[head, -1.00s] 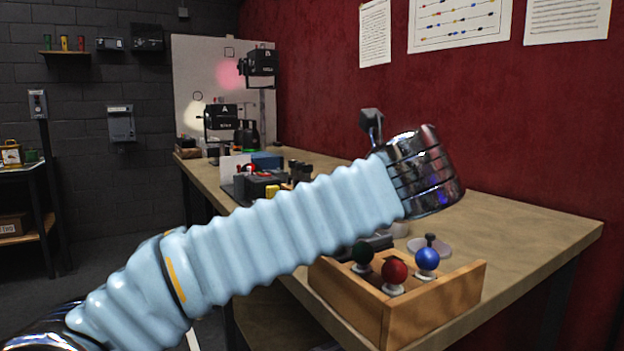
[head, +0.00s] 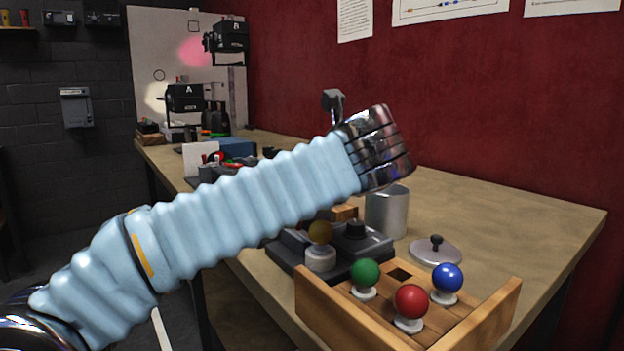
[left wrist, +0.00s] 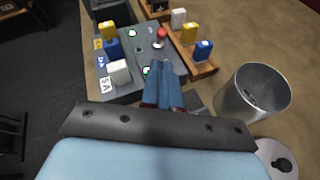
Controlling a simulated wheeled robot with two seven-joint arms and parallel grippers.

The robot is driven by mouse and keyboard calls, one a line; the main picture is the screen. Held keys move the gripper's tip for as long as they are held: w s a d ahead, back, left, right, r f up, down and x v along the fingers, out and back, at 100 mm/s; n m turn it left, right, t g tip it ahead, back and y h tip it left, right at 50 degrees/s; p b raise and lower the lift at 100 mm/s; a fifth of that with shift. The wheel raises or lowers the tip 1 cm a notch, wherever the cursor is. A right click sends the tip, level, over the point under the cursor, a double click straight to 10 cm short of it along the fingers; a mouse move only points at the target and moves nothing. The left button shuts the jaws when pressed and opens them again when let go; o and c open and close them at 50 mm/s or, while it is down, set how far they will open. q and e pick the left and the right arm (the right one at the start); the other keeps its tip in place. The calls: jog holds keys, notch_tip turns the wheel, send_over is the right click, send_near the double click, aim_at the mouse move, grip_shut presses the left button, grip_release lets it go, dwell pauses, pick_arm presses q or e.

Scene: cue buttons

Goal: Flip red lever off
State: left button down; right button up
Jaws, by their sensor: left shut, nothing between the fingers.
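A red-knobbed lever (left wrist: 160,34) stands on a grey control panel (left wrist: 122,82) in the left wrist view. Its stem is short and seems roughly upright; I cannot tell its on or off position. My left gripper (left wrist: 164,88) is shut and empty, over the panel's near right part and apart from the lever. In the head view my left arm reaches across the table and its fingers are hidden. My right gripper is not in view.
Blue, yellow and white blocks flank the lever, some in a wooden tray (left wrist: 204,68). A metal cup (head: 387,212) and a lid (head: 436,252) stand near a wooden box (head: 395,335) with green, red and blue balls. Bare tabletop (head: 510,205) lies to the right.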

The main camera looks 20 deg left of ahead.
pick_arm(q)
jog(key=x, duration=0.8)
jog(key=shift+w+a, duration=0.1)
jog(key=shift+w+a+r+p, duration=0.2)
jog(key=shift+a+r+p, duration=0.15)
jog(key=shift+r+p, duration=0.25)
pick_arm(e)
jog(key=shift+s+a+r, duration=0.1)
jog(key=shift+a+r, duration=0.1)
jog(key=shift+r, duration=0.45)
pick_arm(q)
jog(key=shift+w+a+r+p, duration=0.15)
jog(key=shift+a+p, duration=0.05)
jog(key=shift+p, duration=0.2)
jog(key=shift+w+a+r+p, duration=0.3)
jog(key=shift+a+r+p, duration=0.25)
jog(key=shift+p, duration=0.2)
jog(key=shift+w+a+r+p, duration=0.2)
jog(key=shift+w+a+p, duration=0.25)
jog(key=shift+a, duration=0.25)
jog(key=shift+w+a+f, duration=0.1)
jog(key=shift+a+f, duration=0.05)
jog(key=shift+a, duration=0.05)
jog(key=shift+d, duration=0.15)
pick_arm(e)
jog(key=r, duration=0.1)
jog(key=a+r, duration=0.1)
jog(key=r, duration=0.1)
